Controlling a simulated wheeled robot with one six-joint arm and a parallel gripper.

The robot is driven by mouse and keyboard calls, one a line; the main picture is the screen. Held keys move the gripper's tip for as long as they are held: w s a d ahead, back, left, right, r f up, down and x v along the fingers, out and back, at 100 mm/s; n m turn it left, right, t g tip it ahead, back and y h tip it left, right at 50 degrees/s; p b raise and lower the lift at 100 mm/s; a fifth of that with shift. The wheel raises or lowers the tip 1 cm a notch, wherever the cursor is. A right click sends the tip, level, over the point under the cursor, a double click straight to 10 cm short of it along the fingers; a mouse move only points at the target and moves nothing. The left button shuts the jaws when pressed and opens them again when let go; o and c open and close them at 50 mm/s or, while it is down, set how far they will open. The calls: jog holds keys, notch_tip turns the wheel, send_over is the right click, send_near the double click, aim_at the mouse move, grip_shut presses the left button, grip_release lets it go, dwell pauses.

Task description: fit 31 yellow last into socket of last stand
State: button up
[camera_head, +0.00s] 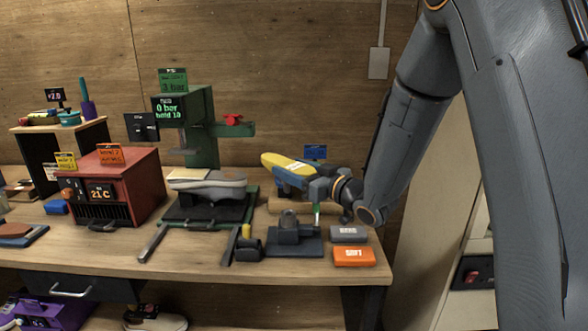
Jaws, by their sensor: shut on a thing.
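The yellow last (277,160) is held up in the air, its long side tilted slightly down to the right. My gripper (300,182) is shut on the last, near its right part. The fingertips are small and partly hidden here. The last stand (292,243) is a dark block on the bench, with a short grey upright socket (288,219) on top. The last is above and slightly left of the stand, clearly apart from it. The underside of the last is partly hidden by the gripper.
A green press (203,125) stands at the back, with a grey shoe sole (207,183) on its dark bed. A red heater box (118,185) is on the left.

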jog(key=shift+d, duration=0.1)
jog(key=shift+d+f+b, duration=0.1)
jog(key=shift+f+b, duration=0.75)
jog(key=shift+f, duration=0.3)
jog(key=shift+f+b, duration=1.1)
jog(key=shift+f, duration=0.6)
jog(key=shift+f+b, duration=1.5)
jog(key=shift+f, duration=0.85)
jog(key=o, duration=1.5)
jog(key=shift+b+v, duration=0.65)
jog(key=shift+v, duration=3.3)
